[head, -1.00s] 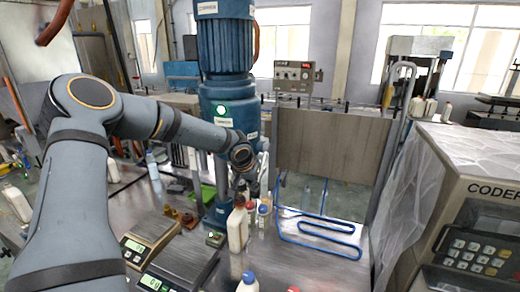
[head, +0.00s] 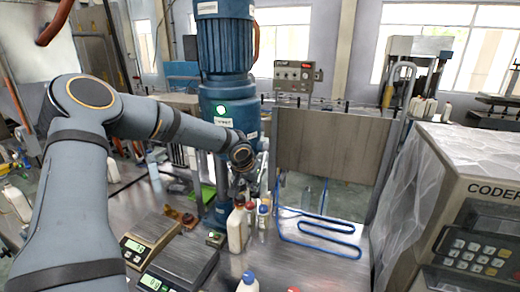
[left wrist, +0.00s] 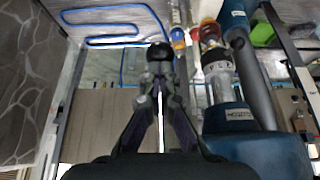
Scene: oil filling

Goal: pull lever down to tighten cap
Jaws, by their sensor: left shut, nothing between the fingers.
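The blue capping machine (head: 218,95) stands at the centre of the head view, with a lit green light on its column. In the left wrist view its lower housing (left wrist: 255,140) is at the right, beside a long dark bar (left wrist: 255,80) that looks like the lever. A metal chuck (left wrist: 217,65) is left of that bar. My left gripper (left wrist: 160,55) is shut and empty, apart from the bar and to its left. In the head view the left gripper (head: 247,188) is small, in front of the column. A white bottle (head: 237,230) stands below it.
A small bottle with a blue cap (head: 262,217) stands beside the white bottle. Two scales (head: 178,265) lie at the front left. A blue bent rail (head: 320,228) lies to the right on the metal table. A wrapped coder machine (head: 470,200) fills the right side.

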